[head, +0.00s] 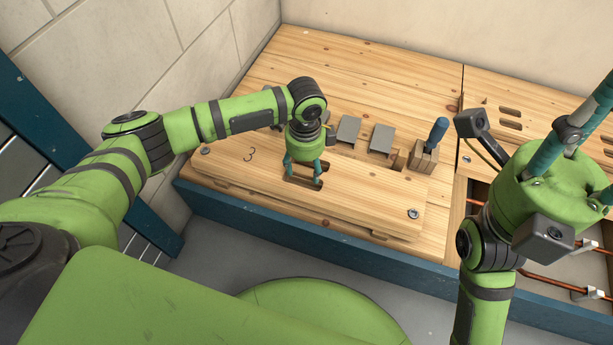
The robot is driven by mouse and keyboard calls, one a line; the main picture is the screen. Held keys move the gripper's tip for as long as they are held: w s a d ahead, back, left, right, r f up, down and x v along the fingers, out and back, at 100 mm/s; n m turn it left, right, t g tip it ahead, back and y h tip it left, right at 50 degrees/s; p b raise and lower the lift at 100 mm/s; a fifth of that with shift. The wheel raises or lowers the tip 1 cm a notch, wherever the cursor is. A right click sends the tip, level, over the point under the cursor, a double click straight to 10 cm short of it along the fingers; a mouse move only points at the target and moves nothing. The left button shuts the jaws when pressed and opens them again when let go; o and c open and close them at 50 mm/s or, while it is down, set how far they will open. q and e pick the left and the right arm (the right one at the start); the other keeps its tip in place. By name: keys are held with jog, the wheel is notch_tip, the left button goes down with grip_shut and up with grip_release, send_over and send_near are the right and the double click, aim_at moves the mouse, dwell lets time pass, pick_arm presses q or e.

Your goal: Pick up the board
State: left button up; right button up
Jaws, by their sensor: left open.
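The board (235,172) is a flat light-wood panel marked with a 3, lying along the front of the wooden workbench. It has dark screws near its ends and cut-out slots near its middle. My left gripper (303,175) points down at these slots, its two teal fingers spread apart. The fingertips are at or just inside the slots; I cannot tell how deep. My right gripper (590,125) is raised at the right edge, its teal fingers pointing up and partly cut off by the frame.
Behind the board are grey plates (381,139) and a wooden block with a blue-handled tool (437,133). At the right, a second wooden panel (495,98) has slots, and copper pipes (550,282) run in an open bay. Walls close the left and back.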

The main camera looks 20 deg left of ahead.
pick_arm(q)
notch_tip(320, 180, down, 2)
jog(key=shift+f+b, duration=0.1)
jog(key=shift+b, duration=0.25)
grip_shut()
jog(key=shift+r, duration=0.2)
